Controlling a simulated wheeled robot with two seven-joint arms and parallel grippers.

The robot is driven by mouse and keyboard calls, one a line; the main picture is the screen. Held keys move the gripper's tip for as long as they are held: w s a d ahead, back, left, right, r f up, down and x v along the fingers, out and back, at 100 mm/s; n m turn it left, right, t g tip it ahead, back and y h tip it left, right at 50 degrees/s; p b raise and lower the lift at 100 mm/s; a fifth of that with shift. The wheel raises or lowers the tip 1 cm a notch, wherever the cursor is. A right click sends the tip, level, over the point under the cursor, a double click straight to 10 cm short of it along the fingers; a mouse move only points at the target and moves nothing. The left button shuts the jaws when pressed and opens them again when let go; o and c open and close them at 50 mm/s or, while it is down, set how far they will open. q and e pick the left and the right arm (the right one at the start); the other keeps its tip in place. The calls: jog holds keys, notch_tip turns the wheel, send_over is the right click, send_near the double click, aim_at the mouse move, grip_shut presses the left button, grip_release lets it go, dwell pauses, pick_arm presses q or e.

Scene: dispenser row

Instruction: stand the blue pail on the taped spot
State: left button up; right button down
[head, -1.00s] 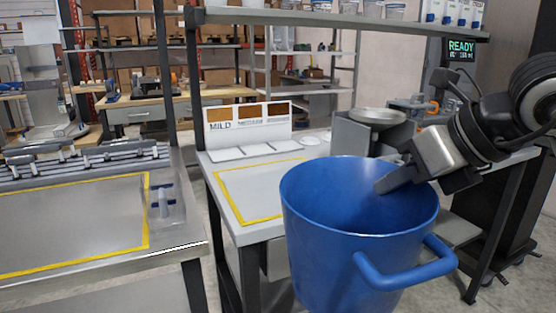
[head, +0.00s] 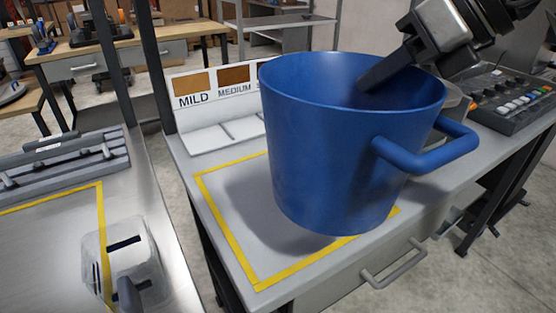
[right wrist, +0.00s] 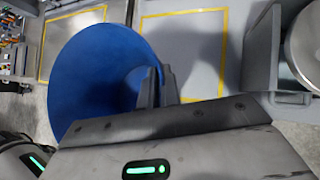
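The blue pail (head: 335,150) is upright or nearly so, over the table with the yellow-taped spot (head: 228,235). Its base covers part of the taped area in the head view, and its shadow falls inside the tape. It looks held a little above the surface; the exact gap is hard to tell. My right gripper (head: 372,82) is shut on the pail's far rim, one finger inside and the other hidden behind the wall. The right wrist view shows the pail (right wrist: 90,75) and the fingers (right wrist: 158,86) at its rim. My left gripper is not in view.
A MILD/MEDIUM sign (head: 215,90) with pale tiles stands behind the taped spot. A button panel (head: 515,98) is at the right. A gap separates the tables.

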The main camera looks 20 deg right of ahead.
jog(key=w+f+p, duration=0.2)
jog(key=w+f, duration=1.1)
jog(key=shift+w+d, duration=0.15)
jog(key=shift+d, duration=0.2)
jog(key=c, duration=1.6)
grip_release()
jog(key=shift+p, duration=0.35)
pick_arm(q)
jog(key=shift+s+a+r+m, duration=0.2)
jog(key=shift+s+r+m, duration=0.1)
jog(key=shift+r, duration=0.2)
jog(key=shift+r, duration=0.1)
